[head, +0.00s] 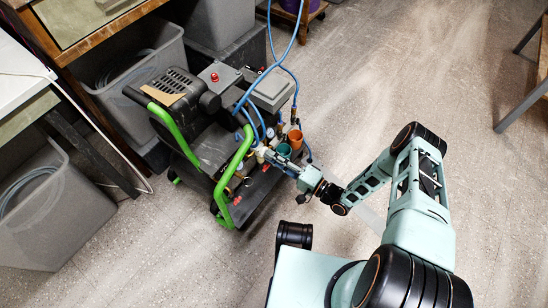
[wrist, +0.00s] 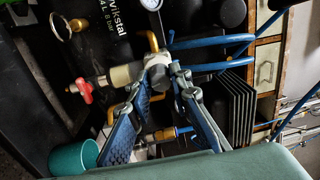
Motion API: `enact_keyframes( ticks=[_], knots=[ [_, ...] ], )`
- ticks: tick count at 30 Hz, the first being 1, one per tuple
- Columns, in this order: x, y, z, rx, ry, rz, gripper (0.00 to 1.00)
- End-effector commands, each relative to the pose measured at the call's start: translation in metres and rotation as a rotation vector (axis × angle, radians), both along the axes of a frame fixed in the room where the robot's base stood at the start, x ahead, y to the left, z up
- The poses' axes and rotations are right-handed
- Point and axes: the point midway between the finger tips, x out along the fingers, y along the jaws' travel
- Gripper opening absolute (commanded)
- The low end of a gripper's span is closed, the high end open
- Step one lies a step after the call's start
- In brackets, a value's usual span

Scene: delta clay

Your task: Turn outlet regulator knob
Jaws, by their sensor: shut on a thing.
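The compressor (head: 212,143) is a dark machine with green handles, standing on the floor left of centre in the head view. My gripper (head: 262,153) reaches its valve side from the right. In the wrist view my gripper (wrist: 160,78) has its two blue fingers on either side of a grey knob (wrist: 158,73), which seems to be the outlet regulator knob, and is shut on it. The knob sits at the end of a pale cylindrical fitting (wrist: 124,74). The fingertips partly cover the knob, and its turn angle cannot be told.
A red valve handle (wrist: 82,88) and a pressure gauge (wrist: 151,4) are close to the fingers. Blue hoses (wrist: 215,42) run off to the right. A teal cup (head: 284,150) stands beside the gripper. Grey bins (head: 50,215) line the left; open floor lies right.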

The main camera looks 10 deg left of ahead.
Motion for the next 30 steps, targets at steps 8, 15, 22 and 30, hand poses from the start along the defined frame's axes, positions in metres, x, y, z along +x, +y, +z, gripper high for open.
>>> enact_keyframes(
  ticks=[8, 15, 22, 30],
  knots=[
    [-0.0008, -0.0005, -0.0007, 0.053, 0.130, 0.000, 0.00],
    [-0.0009, -0.0006, -0.0008, 0.072, 0.178, 0.000, 0.00],
    [-0.0009, -0.0005, -0.0008, 0.075, 0.185, 0.000, 0.00],
    [-0.0010, -0.0006, -0.0008, 0.074, 0.184, 0.000, 0.25]
  ],
)
